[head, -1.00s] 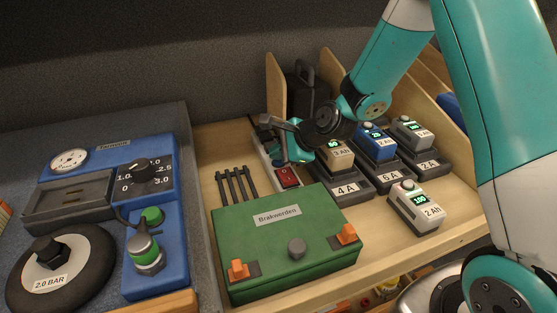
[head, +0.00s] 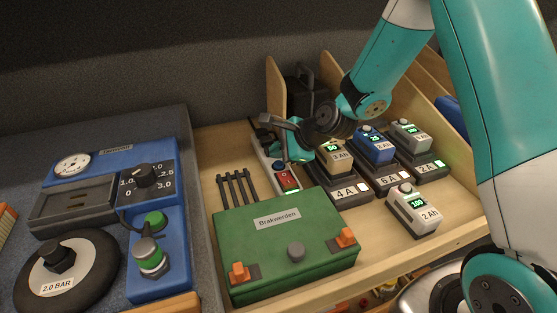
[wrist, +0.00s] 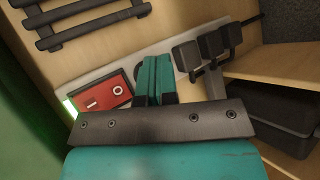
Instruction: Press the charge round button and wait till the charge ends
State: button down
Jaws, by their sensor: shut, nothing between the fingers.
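A pale power strip (head: 265,160) lies on the wooden bench, with a red rocker switch (head: 288,181) at its near end. A blue spot (head: 280,165), which looks like a round button, shows beside my gripper (head: 293,155). In the wrist view my gripper (wrist: 155,80) is shut and empty over the strip (wrist: 130,67), beside the red switch (wrist: 103,92); its fingers hide what is under them. I cannot tell whether they touch it. Three chargers labelled 4 A (head: 345,192), 6 A (head: 389,180) and 2 A (head: 428,167) hold batteries and show white lit squares.
A loose 2 Ah battery (head: 413,210) showing 100 stands in front of the chargers. A green case (head: 240,250) labelled Brakwerden is at the front. A blue pump panel (head: 110,160) is at the left. A wooden divider (head: 277,85) and black case (head: 308,90) stand behind.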

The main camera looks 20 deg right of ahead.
aim_at(277, 166)
notch_tip(277, 166, up, 5)
jog(key=p, duration=0.4)
jog(key=shift+p, duration=0.35)
dwell(0.6)
jog(key=shift+s+a+r+n, duration=0.15)
jog(key=shift+a+r+n, duration=0.05)
jog(key=shift+r+n, duration=0.1)
jog(key=s+a+r+n+g, duration=0.1)
jog(key=s+r+n+g, duration=0.1)
jog(key=s+r+n, duration=0.3)
jog(key=s+a+r+n+g+h, duration=0.1)
jog(key=s+r+n, duration=0.4)
jog(key=s+n, duration=0.6)
jog(key=s+a+r+n+g+h, duration=0.1)
jog(key=s+a+r+n+g, duration=0.1)
jog(key=s+r+n, duration=0.3)
jog(key=s+n+g, duration=0.1)
jog(key=s+n, duration=0.3)
jog(key=s, duration=0.4)
jog(key=shift+g, duration=0.4)
